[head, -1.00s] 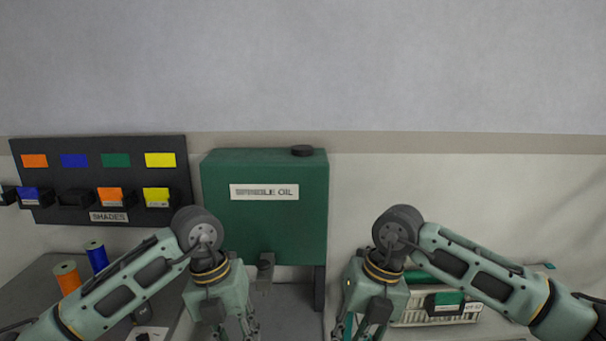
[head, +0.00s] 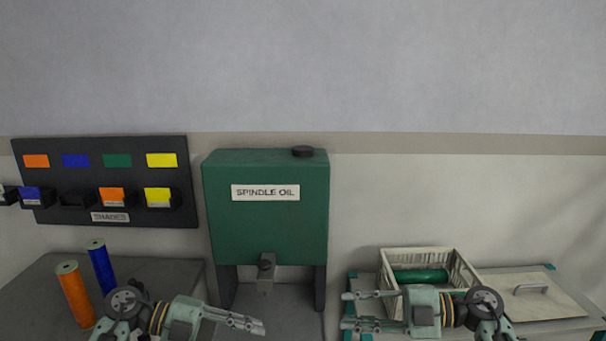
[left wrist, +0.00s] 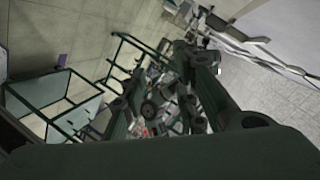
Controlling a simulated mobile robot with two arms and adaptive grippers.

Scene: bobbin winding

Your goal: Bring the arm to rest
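My left gripper (head: 262,325) is low in the head view, below the oil tank, its fingers pointing right. It is seen nearly edge-on there; in the left wrist view its two fingers (left wrist: 165,85) stand apart with nothing held between them. My right gripper (head: 345,310) is low and right of centre in the head view, its fingers pointing left. Its two fingers are spread, with no object between them. The two grippers face each other with a gap between them.
A green spindle oil tank (head: 265,225) stands at centre. An orange spool (head: 75,295) and a blue spool (head: 101,268) stand on the left surface. A crate (head: 465,270) holding a green spool (head: 420,276) sits behind my right gripper, beside a handled lid (head: 535,297). A shade board (head: 100,180) hangs at left.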

